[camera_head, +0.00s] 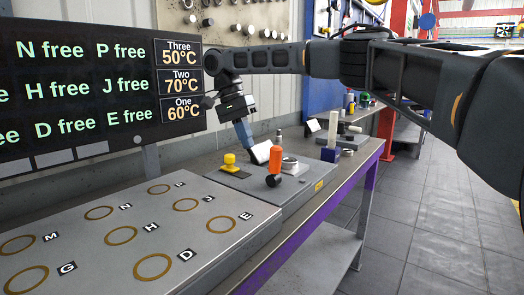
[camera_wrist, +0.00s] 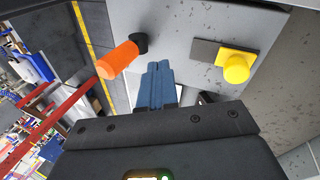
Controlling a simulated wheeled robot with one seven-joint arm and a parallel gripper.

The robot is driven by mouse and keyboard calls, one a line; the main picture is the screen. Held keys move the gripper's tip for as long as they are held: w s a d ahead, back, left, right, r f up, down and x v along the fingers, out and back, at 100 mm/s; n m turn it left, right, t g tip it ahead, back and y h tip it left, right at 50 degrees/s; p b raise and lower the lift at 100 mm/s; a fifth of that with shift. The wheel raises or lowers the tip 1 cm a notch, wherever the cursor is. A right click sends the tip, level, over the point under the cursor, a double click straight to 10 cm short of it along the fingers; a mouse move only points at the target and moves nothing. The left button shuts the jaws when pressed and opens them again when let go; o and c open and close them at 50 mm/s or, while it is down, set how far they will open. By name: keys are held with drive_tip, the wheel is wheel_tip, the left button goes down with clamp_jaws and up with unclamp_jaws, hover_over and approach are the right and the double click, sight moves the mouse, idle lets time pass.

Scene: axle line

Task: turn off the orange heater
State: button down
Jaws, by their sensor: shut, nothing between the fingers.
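A yellow knob (camera_head: 229,159) stands on the panel left of my fingers. A white piece (camera_head: 262,152) and a round grey-white part (camera_head: 290,163) are close by. A screen (camera_head: 90,85) lists temperatures. A ringed, lettered board (camera_head: 140,232) lies in front.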

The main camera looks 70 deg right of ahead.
sight(273, 147)
drive_tip(key=shift+s+f, duration=0.4)
drive_tip(key=shift+s, duration=0.4)
drive_tip(key=shift+s+f, duration=0.45)
drive_tip(key=shift+s, duration=0.3)
drive_tip(key=shift+s+f, duration=0.4)
drive_tip(key=shift+s, duration=0.4)
drive_tip(key=shift+s+f+t+b, duration=0.2)
drive_tip(key=shift+s+t+b, duration=0.15)
drive_tip(key=shift+t, duration=0.35)
drive_tip(key=shift+s+a+r+t+h, duration=0.15)
drive_tip(key=shift+s+t, duration=0.1)
drive_tip(key=shift+t, duration=0.25)
drive_tip(key=shift+s+r+t+h, duration=0.15)
drive_tip(key=shift+s+t, duration=0.1)
drive_tip(key=shift+t, duration=0.25)
drive_tip(key=shift+s+a+r+t, duration=0.2)
drive_tip(key=shift+s+r+t, duration=0.05)
drive_tip(key=shift+s+t, duration=0.25)
drive_tip(key=shift+s+p, duration=0.35)
drive_tip(key=shift+p, duration=0.25)
